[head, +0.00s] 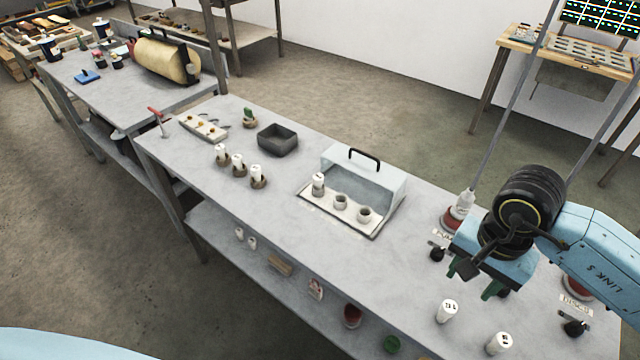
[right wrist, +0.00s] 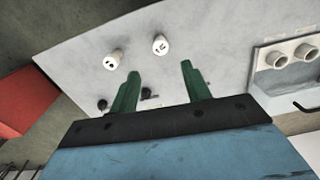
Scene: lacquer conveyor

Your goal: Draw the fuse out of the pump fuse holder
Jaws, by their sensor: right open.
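A fuse box with a raised clear cover (head: 372,180) and black handle stands mid-bench. Its pale base plate (head: 330,209) carries a row of three round holders. The left holder has a white fuse (head: 318,182) upright in it; the middle holder (head: 340,201) and right holder (head: 364,214) look empty. I cannot read which holder is the pump's. My right gripper (head: 474,280) is open and empty over the bench's right part, well right of the box. My left gripper is not in view.
Two loose white fuses (head: 447,311) stand near the front right edge. Several white fuses (head: 238,162) sit in brown bases left of the box, by a dark grey tray (head: 278,139).

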